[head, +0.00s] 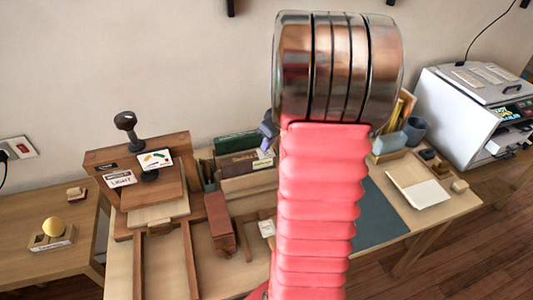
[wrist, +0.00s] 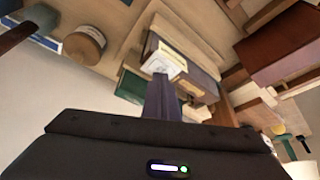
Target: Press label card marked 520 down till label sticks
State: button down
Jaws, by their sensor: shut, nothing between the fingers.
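A small pale label card (wrist: 168,54) shows in the wrist view on the end face of a block or book. I cannot read its number. My gripper (wrist: 161,78) is shut and empty, and its dark fingertips point at the card's lower edge. I cannot tell whether they touch it. In the head view my gripper (head: 267,132) shows only partly, beside my red arm, above the right end of the books. A green book (head: 236,143) and a brown book (head: 243,164) stand there. My arm hides what lies to their right.
A wooden press stand (head: 140,185) with a dark knob is at the left. A red-brown block (head: 219,222) lies in front of the books.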

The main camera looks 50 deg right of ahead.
aim_at(267, 153)
jog(key=shift+f, duration=0.55)
dwell(1.8)
jog(key=shift+r, duration=0.1)
notch_tip(267, 153, up, 7)
dwell(1.5)
dwell(0.6)
